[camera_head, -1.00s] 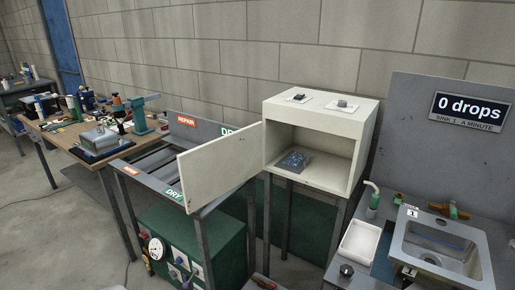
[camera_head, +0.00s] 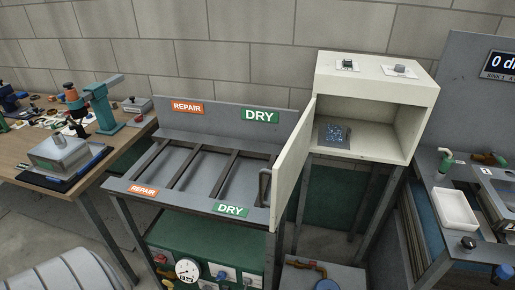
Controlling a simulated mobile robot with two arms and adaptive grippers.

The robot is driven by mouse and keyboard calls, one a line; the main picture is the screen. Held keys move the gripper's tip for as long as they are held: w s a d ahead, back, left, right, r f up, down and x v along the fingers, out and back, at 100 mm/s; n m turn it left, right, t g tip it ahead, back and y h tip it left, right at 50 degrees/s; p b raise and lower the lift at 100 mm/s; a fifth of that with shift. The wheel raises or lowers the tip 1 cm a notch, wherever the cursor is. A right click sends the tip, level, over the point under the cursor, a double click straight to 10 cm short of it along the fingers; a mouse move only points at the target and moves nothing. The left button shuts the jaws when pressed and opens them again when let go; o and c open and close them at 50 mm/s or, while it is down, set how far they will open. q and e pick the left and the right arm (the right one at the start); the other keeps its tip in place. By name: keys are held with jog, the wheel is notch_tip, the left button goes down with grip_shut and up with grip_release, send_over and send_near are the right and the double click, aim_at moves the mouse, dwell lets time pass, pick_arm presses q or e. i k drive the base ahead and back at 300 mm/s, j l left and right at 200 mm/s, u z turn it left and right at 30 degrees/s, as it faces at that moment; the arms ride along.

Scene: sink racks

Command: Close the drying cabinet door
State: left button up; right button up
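The drying cabinet (camera_head: 376,74) is a cream box on legs at the upper right, with its front open. Its cream door (camera_head: 292,165) hangs at the cabinet's left side and stands wide open, pointing toward me and seen at a narrow angle. A dark handle (camera_head: 264,187) shows on the door's left, outer face. Inside the cabinet, a dark speckled flat piece (camera_head: 334,134) lies at the left of the floor. Neither of my grippers is in view.
Left of the door stands a grey rack (camera_head: 205,160) with REPAIR and DRY labels, over a green unit with a gauge (camera_head: 188,270). A sink with a white tray (camera_head: 456,209) is at right. A workbench (camera_head: 50,150) is at left. A grey ribbed shape fills the lower left corner.

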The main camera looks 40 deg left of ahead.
aim_at(285, 172)
jog(key=j+z, duration=0.25)
jog(key=j, duration=1.8)
